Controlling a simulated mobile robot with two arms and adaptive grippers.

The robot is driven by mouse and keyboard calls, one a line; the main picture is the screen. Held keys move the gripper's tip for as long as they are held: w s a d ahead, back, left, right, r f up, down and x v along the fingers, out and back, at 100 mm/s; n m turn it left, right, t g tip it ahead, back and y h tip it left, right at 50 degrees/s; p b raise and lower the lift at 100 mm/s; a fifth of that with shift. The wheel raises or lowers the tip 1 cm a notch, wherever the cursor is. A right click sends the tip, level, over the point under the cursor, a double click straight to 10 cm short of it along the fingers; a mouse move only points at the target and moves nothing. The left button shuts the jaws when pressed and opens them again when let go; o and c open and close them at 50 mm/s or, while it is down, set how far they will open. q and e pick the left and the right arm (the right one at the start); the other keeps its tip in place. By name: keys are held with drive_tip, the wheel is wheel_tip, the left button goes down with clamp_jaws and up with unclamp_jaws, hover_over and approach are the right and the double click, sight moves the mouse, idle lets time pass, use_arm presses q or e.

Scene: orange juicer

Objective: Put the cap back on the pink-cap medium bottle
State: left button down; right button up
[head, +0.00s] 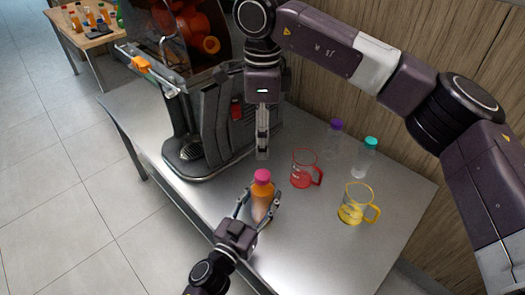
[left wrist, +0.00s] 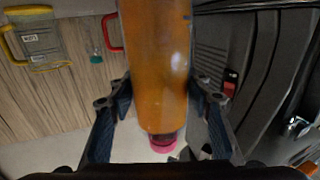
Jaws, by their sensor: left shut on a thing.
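The pink-cap medium bottle (head: 262,200) is filled with orange liquid and stands upright near the middle of the table. My left gripper (head: 258,208) is shut around its body. In the left wrist view the bottle (left wrist: 155,65) appears inverted between the fingers. The pink cap (head: 262,176) sits at the bottle's mouth, and it also shows in the left wrist view (left wrist: 163,143). I cannot tell how tightly it is seated. My right gripper (head: 262,152) points down just above the cap, seen edge-on, with a small gap apparent; its finger opening is hidden.
A grey juicer machine (head: 212,130) stands to the left on the metal table (head: 330,245). A red-handled jug (head: 304,170), a yellow-handled jug (head: 355,205), a purple-cap bottle (head: 334,140) and a teal-cap bottle (head: 365,157) stand to the right. The table's front right is clear.

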drive_tip(key=shift+r, duration=0.45)
use_arm(q)
drive_tip(key=c, duration=0.9)
unclamp_jaws()
drive_tip(key=shift+c, duration=0.2)
drive_tip(key=shift+s, duration=0.1)
drive_tip(key=v, duration=1.2)
